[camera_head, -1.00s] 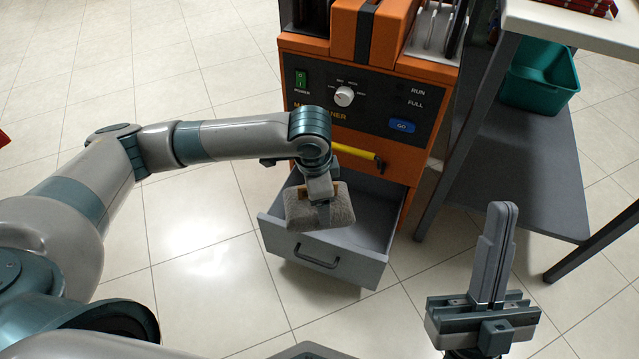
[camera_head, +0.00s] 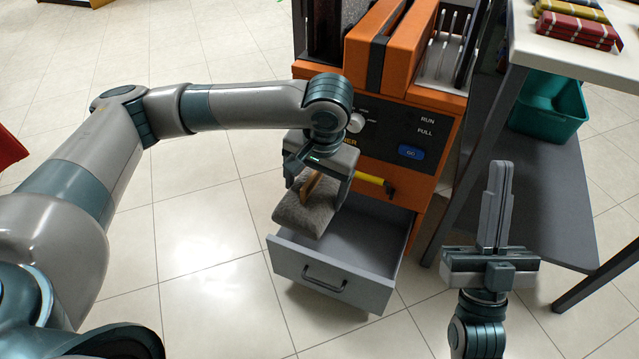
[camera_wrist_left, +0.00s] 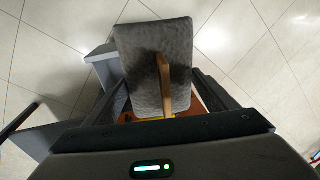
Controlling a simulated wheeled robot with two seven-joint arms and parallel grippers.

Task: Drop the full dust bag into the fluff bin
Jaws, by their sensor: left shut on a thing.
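The dust bag is a grey, fuzzy block (camera_head: 303,213) with a light brown tab. My left gripper (camera_head: 316,187) is shut on it by the tab and holds it tilted, above the left part of the open drawer. In the left wrist view the bag (camera_wrist_left: 145,50) hangs between the two fingers, its tab (camera_wrist_left: 165,85) upright in the middle. My right gripper (camera_head: 497,168) is shut and empty, pointing up at the lower right. A teal tub (camera_head: 550,103) stands on the shelf under the table; I cannot tell whether it is the fluff bin.
The orange machine (camera_head: 437,160) has its grey drawer (camera_head: 335,277) pulled out and a yellow handle (camera_head: 372,182) above. The white-topped table (camera_head: 600,58) stands at right, with folded cloths. A red object (camera_head: 10,148) is cut off at the left edge.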

